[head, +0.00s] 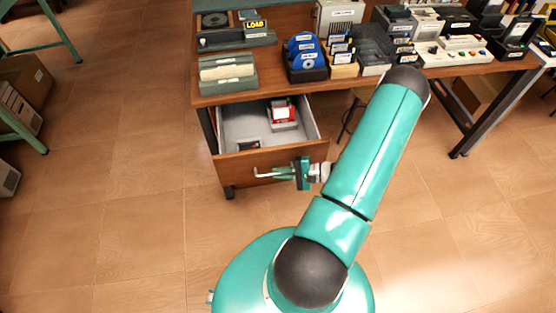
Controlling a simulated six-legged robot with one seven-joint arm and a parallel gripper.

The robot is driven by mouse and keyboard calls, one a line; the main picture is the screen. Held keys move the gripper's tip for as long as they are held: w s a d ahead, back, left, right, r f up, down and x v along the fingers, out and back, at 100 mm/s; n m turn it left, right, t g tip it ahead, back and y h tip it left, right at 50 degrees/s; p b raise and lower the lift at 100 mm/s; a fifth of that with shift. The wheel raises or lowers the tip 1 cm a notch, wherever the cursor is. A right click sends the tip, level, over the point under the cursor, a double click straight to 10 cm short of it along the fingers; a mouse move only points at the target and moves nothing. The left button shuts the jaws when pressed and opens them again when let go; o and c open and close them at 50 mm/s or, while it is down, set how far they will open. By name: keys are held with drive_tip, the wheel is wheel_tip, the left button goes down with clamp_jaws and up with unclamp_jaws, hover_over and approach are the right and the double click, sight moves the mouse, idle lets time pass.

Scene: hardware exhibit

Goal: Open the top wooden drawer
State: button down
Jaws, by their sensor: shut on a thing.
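The top wooden drawer (234,166) is in the middle of the head view, under the left part of a wooden desk. It stands pulled out, and its grey inside shows. A pale bar handle (263,174) runs along its front. My gripper (283,173) is at the drawer front and is shut on the handle; the fingers are small in the picture. A red and white boxed item (283,114) and a small dark item (249,145) lie in the drawer.
The wooden desk (222,98) carries labelled boxes, blue discs (303,50) and several devices. A dark desk leg (490,115) stands at the right. A green metal frame (22,133) and a cardboard box (30,78) are at the far left. The tiled floor (130,200) left of the drawer is clear.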

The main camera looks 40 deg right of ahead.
drive_tip(key=shift+s+a, duration=0.45)
drive_tip(key=shift+s, duration=0.3)
drive_tip(key=shift+s+a, duration=0.5)
drive_tip(key=shift+s, duration=0.25)
drive_tip(key=shift+s+a, duration=0.45)
drive_tip(key=shift+s, duration=0.3)
drive_tip(key=c, duration=1.5)
unclamp_jaws()
drive_tip(key=v, duration=1.3)
drive_tip(key=shift+s+d+r, duration=0.15)
drive_tip(key=shift+s+d, duration=0.05)
drive_tip(key=shift+s, duration=0.1)
